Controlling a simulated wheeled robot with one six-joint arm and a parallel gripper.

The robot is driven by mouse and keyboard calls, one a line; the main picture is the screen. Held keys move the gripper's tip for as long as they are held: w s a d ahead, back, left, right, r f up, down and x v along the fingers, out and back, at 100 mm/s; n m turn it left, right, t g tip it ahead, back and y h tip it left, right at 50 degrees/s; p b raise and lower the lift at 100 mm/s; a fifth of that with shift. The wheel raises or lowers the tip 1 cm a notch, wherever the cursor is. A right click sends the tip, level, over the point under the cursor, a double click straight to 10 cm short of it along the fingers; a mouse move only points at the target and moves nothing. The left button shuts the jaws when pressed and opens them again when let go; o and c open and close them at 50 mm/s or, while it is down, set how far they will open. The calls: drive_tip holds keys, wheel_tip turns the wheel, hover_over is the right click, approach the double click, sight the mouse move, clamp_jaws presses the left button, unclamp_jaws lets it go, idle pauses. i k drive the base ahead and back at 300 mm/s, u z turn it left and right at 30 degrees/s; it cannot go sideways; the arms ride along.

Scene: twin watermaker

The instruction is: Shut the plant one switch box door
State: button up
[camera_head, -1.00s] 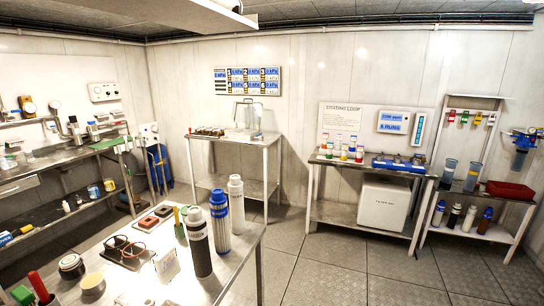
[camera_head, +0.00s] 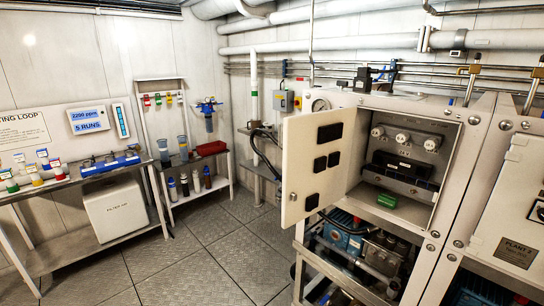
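The switch box door (camera_head: 318,162) is a cream panel with several black fittings on it. It stands wide open, swung out to the left of the switch box (camera_head: 405,150). Inside the open box are several round white fittings along the top, a black block and a small green part (camera_head: 387,200). No plant one label is readable on the open box. The neighbouring cabinet at the right edge has a plate that reads PLANT 2 (camera_head: 515,252). My gripper is not in view.
Pumps and pipework (camera_head: 350,250) sit in the frame below the box. A bench with a white filter box (camera_head: 116,212) and a shelf rack (camera_head: 190,185) stand at the left. The floor (camera_head: 205,245) between them and the plant is clear. Pipes run along the wall above.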

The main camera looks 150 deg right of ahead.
sight(317, 147)
drive_tip(key=u, duration=2.75)
drive_tip(key=k, duration=1.6)
drive_tip(key=u, duration=2.35)
drive_tip(key=i, duration=0.7)
drive_tip(key=u, duration=1.4)
